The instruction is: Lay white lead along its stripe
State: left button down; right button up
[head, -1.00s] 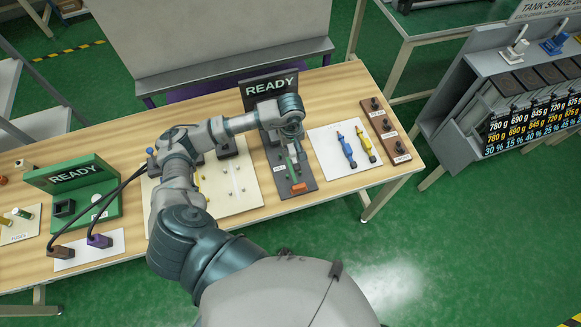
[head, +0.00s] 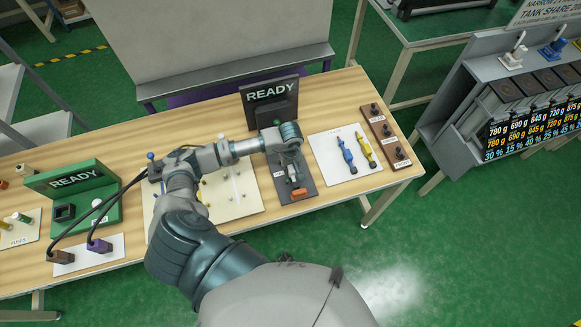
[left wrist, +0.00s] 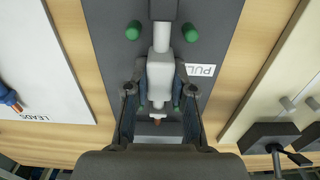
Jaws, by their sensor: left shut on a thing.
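The white lead (left wrist: 160,76) lies lengthwise over a dark board (left wrist: 105,25), between green pegs, in the left wrist view. Its far end narrows to a grey stem, and an orange-brown tip shows at the near end. My left gripper (left wrist: 161,94) is shut on the white lead, one finger on each side. In the head view my left gripper (head: 292,174) is low over the dark board (head: 306,186), and a bit of the white lead shows beneath it. Whether the lead touches the board is unclear. No stripe can be made out. My right gripper is not in view.
A white LEADS card (head: 336,171) with a blue lead (head: 347,155) and a yellow lead (head: 364,149) lies right of the board. A READY panel (head: 270,98) stands behind it. A cream board (head: 240,201) lies left.

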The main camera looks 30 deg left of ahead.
aim_at(290, 167)
pick_arm(q)
jog(key=c, duration=1)
grip_release()
jog(key=shift+r, duration=0.45)
notch_tip(290, 167, up, 11)
jog(key=shift+r+b, duration=0.15)
jog(key=shift+b, duration=0.2)
